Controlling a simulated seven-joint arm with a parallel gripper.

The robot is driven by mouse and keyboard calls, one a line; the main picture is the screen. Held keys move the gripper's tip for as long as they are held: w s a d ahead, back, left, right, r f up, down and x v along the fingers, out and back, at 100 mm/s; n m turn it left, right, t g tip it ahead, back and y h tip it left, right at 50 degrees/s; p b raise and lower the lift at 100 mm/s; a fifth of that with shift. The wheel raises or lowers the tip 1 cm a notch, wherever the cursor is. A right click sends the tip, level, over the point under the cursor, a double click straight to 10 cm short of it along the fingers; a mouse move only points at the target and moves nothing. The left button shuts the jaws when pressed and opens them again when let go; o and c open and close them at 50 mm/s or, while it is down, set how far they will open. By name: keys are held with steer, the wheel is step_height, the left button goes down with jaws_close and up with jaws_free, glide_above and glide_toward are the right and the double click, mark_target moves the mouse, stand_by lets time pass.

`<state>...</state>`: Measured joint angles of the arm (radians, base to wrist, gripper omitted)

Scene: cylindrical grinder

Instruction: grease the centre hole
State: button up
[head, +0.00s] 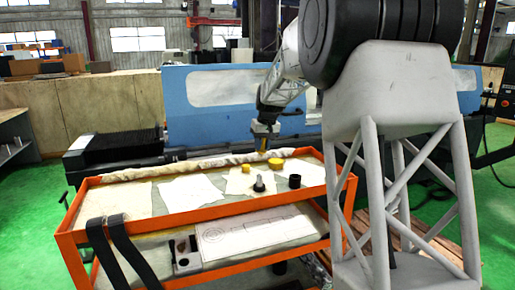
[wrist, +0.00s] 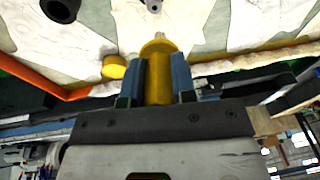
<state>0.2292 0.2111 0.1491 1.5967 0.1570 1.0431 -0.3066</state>
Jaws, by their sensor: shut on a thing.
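My gripper (head: 265,127) hangs over the back edge of the orange cart, beside the blue machine. In the wrist view its two blue fingers (wrist: 158,80) are shut on a yellow cylindrical tube (wrist: 158,48) with a small pale tip, which looks like the grease container. The tube also shows below the fingers in the head view (head: 264,144), above the cart top. A small dark stepped part with a stem (head: 259,184) stands on a cloth; its top shows at the upper edge of the wrist view (wrist: 153,4). I cannot make out a centre hole in either view.
The orange cart (head: 190,215) carries pale cloths, a short yellow round piece (head: 276,163) and a black hollow cylinder (head: 295,181). A drawing sheet (head: 250,232) lies on its lower shelf. The blue grinder (head: 205,120) stands behind.

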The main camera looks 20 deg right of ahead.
mark_target(263, 151)
stand_by(0.4)
steer(key=shift+f, duration=2.6)
steer(key=shift+f, duration=0.45)
steer(key=shift+s+f, duration=0.1)
steer(key=shift+s, duration=0.2)
steer(key=shift+w, duration=0.3)
stand_by(0.4)
steer(key=shift+w, duration=0.25)
steer(key=shift+s, duration=0.55)
stand_by(2.7)
